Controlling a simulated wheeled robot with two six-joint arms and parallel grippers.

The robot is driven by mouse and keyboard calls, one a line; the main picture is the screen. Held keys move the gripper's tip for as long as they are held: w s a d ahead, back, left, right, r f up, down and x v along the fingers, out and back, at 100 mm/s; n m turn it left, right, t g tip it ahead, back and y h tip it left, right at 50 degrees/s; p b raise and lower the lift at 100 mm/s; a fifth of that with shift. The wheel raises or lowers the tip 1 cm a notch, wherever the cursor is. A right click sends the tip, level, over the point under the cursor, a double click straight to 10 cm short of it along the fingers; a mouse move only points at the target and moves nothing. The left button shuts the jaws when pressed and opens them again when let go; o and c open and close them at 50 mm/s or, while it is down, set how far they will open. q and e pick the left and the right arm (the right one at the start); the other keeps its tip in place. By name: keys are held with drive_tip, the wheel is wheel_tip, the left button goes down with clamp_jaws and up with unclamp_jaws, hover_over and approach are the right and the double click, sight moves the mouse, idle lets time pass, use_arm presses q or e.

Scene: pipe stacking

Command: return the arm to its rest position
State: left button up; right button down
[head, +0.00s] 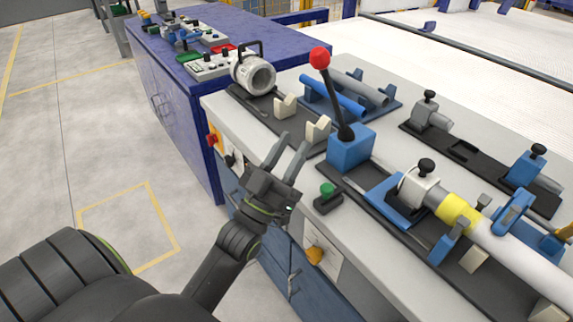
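My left gripper (287,160) shows in the middle of the head view, at the end of my dark arm. Its two grey fingers are spread apart with nothing between them. It is in front of the near edge of the grey workbench (383,269), left of the blue block with the red-knobbed lever (319,58). My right gripper is not in view.
The bench carries a white pipe with a yellow band (460,212), blue and grey pipes (333,97) in a holder, and a green button (327,191). A blue cabinet (180,120) stands behind left. The floor at left is clear.

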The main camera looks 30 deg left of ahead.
use_arm(q)
drive_tip(key=shift+s+f, duration=0.4)
drive_tip(key=shift+s, duration=0.2)
